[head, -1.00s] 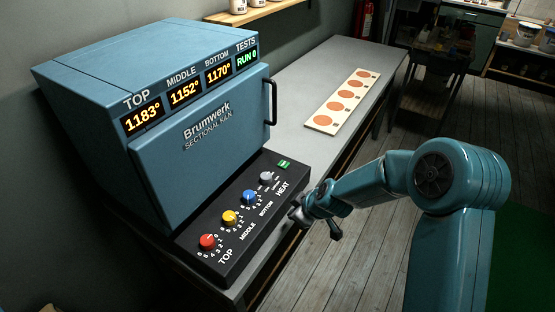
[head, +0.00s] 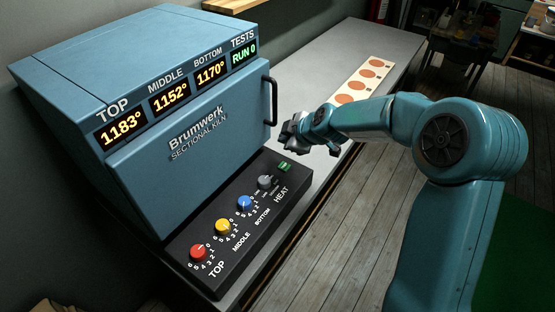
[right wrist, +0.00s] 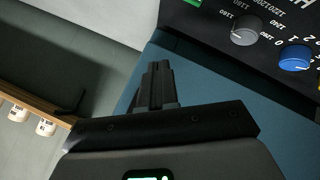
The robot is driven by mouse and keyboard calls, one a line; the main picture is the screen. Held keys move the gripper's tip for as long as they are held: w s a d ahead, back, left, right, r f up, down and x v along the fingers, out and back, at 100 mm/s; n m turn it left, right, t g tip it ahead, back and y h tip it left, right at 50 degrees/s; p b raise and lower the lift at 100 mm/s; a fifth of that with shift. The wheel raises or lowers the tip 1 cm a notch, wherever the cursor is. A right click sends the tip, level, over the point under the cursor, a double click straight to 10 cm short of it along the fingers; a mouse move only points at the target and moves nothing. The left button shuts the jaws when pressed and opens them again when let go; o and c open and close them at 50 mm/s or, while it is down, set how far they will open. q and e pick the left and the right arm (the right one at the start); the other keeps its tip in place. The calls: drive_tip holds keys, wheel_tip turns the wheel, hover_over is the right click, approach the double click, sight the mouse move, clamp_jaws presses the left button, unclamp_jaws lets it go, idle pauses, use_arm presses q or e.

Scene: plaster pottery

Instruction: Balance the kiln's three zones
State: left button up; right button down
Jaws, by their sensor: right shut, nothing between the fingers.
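The blue kiln (head: 150,165) stands on a grey bench. Its displays read TOP 1183° (head: 122,128), MIDDLE 1152° (head: 172,98), BOTTOM 1170° (head: 211,72) and TESTS RUN 0 (head: 244,53). On its black panel are a red TOP knob (head: 198,251), a yellow MIDDLE knob (head: 222,226), a blue BOTTOM knob (head: 245,202), a grey knob (head: 265,182) and a green HEAT button (head: 285,167). My right gripper (head: 293,135) is shut and empty, above the bench beyond the HEAT button. The right wrist view shows its closed fingers (right wrist: 157,85), the grey knob (right wrist: 246,30) and the blue knob (right wrist: 295,57).
A pale strip with several orange discs (head: 361,85) lies on the bench (head: 330,60) to the right of the kiln. The kiln's door handle (head: 272,102) sticks out near my right gripper. A shelf with white jars (right wrist: 45,127) shows in the right wrist view.

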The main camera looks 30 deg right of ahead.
drive_tip(key=b, duration=0.7)
hover_over(286, 168)
wheel_tip(286, 168, down, 7)
drive_tip(key=shift+s+r, duration=0.1)
drive_tip(key=shift+a+f+b, duration=0.1)
drive_tip(key=shift+f+b, duration=0.4)
drive_tip(key=shift+f, duration=0.15)
idle(1.6)
drive_tip(key=shift+f+b, duration=0.4)
drive_tip(key=shift+b, duration=0.2)
